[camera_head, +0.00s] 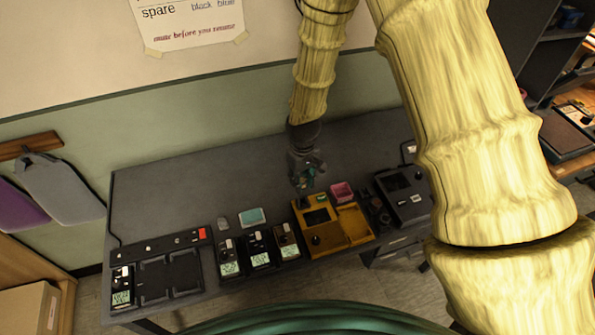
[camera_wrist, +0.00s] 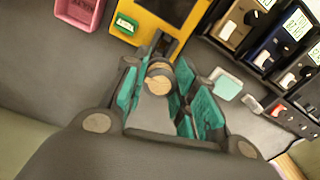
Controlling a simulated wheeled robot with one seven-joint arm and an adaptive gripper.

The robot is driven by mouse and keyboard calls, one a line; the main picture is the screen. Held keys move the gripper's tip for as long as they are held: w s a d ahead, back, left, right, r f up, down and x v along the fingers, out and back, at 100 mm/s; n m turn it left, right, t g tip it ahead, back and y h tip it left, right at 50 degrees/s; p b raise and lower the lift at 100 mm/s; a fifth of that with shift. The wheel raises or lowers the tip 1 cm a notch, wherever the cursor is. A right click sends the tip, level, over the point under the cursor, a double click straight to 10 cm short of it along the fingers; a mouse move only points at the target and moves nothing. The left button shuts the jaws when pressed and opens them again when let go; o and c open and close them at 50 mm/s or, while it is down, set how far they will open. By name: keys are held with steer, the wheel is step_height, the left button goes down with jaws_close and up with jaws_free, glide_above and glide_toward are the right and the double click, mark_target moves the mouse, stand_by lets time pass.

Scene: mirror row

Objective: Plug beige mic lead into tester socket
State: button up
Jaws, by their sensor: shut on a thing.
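My gripper (camera_head: 305,172) hangs over the back of the table, just behind the yellow tester (camera_head: 347,237). In the wrist view, my gripper (camera_wrist: 165,88) has its teal pads closed on a small plug (camera_wrist: 158,79) with a round beige end, probably the beige mic lead. Its dark far part points toward the yellow tester (camera_wrist: 152,28). The plug appears apart from the tester, though the gap is hard to judge. A green piece (camera_wrist: 126,25) sits at the tester's edge beside a dark screen. I cannot make out the socket opening. In the head view, my fingers hide the plug.
A pink tray (camera_head: 342,192) stands behind the tester. A dark device (camera_head: 404,194) is to the right. Several labelled units (camera_head: 260,251) and a black panel (camera_head: 168,277) line the left. A pale teal block (camera_head: 252,217) lies behind them. The table's back left is clear.

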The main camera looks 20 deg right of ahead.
mark_target(303, 189)
steer(key=shift+s+d+f+b, duration=0.1)
steer(key=shift+s+f+b, duration=0.2)
steer(key=shift+s, duration=0.35)
steer(key=shift+s+d+f+b, duration=0.1)
steer(key=shift+s+f+b, duration=0.1)
steer(key=shift+s+b, duration=0.35)
steer(key=shift+f, duration=0.35)
steer(key=w+f, duration=0.1)
steer(key=w+f+b, duration=0.1)
steer(key=f, duration=0.1)
steer(key=shift+a+f, duration=0.1)
steer(key=shift+a, duration=0.05)
steer(key=shift+s+r, duration=0.3)
steer(key=shift+s, duration=0.3)
steer(key=shift+w+f, duration=0.3)
steer(key=shift+w, duration=0.1)
steer(key=shift+s+r, duration=0.1)
steer(key=shift+s, duration=0.25)
steer(key=shift+w, duration=0.2)
steer(key=shift+f+b, duration=0.55)
steer(key=shift+f, duration=0.45)
